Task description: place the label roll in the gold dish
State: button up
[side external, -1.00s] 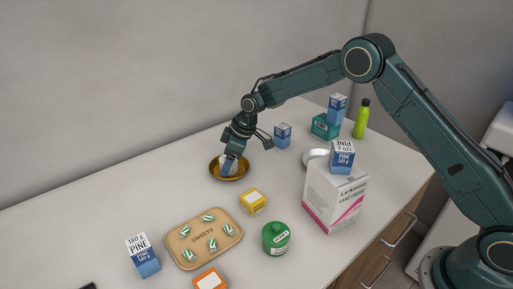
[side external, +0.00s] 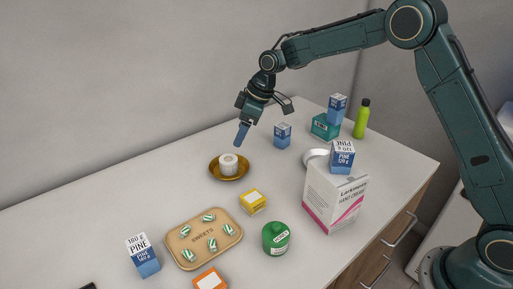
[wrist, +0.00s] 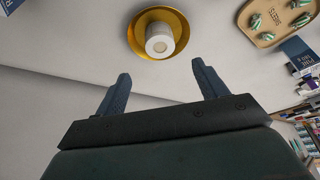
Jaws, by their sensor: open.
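The white label roll (side external: 228,163) stands inside the gold dish (side external: 214,172) on the counter, apart from my gripper. In the wrist view the roll (wrist: 160,42) sits in the dish (wrist: 137,38), with the dish rim showing around it. My gripper (side external: 241,136) is above the dish and a little to its right, fingers pointing down. In the wrist view its two fingers (wrist: 161,84) are spread apart with nothing between them.
A wooden sweets tray (side external: 204,237), a yellow box (side external: 253,201) and a green jar (side external: 276,238) stand in front of the dish. A white hand cream carton (side external: 333,197) is to the right. A small blue box (side external: 282,135) stands behind.

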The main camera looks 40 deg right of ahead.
jog(key=shift+s+r, duration=0.1)
jog(key=shift+r, duration=0.05)
dwell(0.5)
jog(key=s+d+r+m+t+h, duration=0.1)
jog(key=s+d+r+m, duration=0.1)
jog(key=s+r, duration=0.6)
jog(key=s+d+r+m+h, duration=0.1)
jog(key=s+d+r+m, duration=0.15)
jog(key=s+r, duration=0.65)
jog(key=s+d+f+m, duration=0.2)
jog(key=s, duration=1)
jog(key=s+d+f+m+t+h, duration=0.1)
jog(key=s+d+f+m, duration=0.1)
jog(key=s, duration=0.9)
jog(key=shift+s+d+f, duration=0.15)
jog(key=shift+s, duration=0.25)
